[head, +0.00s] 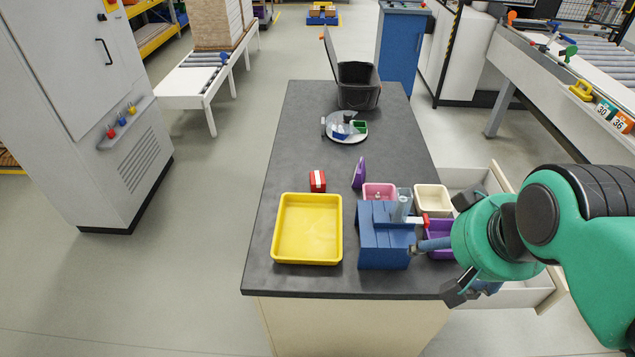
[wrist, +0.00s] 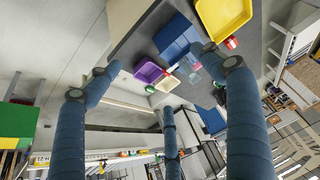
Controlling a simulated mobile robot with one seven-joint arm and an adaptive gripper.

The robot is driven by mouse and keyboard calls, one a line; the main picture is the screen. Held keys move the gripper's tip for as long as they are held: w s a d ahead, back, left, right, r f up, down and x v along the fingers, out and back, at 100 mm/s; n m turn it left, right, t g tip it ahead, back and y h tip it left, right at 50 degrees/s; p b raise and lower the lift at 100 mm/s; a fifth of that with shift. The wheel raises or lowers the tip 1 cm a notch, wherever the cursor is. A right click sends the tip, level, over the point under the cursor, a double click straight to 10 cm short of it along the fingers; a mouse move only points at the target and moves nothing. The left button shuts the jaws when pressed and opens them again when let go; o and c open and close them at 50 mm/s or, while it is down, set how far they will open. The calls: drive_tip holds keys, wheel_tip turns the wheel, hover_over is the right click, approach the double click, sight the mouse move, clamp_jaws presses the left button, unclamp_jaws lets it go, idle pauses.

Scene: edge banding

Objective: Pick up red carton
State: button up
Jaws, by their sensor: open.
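The red carton (head: 317,181), a small red box with a white stripe, stands on the dark tabletop just behind the yellow tray. It also shows in the wrist view (wrist: 231,44) beside the yellow tray's corner. My gripper (head: 440,248) is at the table's right edge, beside the blue stepped block and the bins, well right of the carton. In the wrist view its blue fingers (wrist: 155,75) are spread wide, with nothing held between them.
The yellow tray (head: 276,229) and blue stepped block (head: 384,249) stand at the table's front. Pink (head: 379,187), cream (head: 431,193) and purple (head: 441,227) bins are near my gripper. A purple wedge-like object (head: 359,173) stands right of the carton. An open drawer (head: 522,292) juts out right.

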drive_tip(key=w+a+r+m+p, duration=0.15)
drive_tip(key=w+r, duration=0.25)
drive_tip(key=w, duration=0.4)
drive_tip(key=m+g+p, duration=0.6)
drive_tip(key=m+p, duration=0.9)
drive_tip(key=p, duration=0.2)
hover_over(317, 177)
wheel_tip(317, 177, down, 24)
drive_tip(key=shift+s+f, duration=0.1)
drive_tip(key=shift+f, duration=0.1)
drive_tip(key=shift+f, duration=4.3)
drive_tip(key=shift+f, duration=0.1)
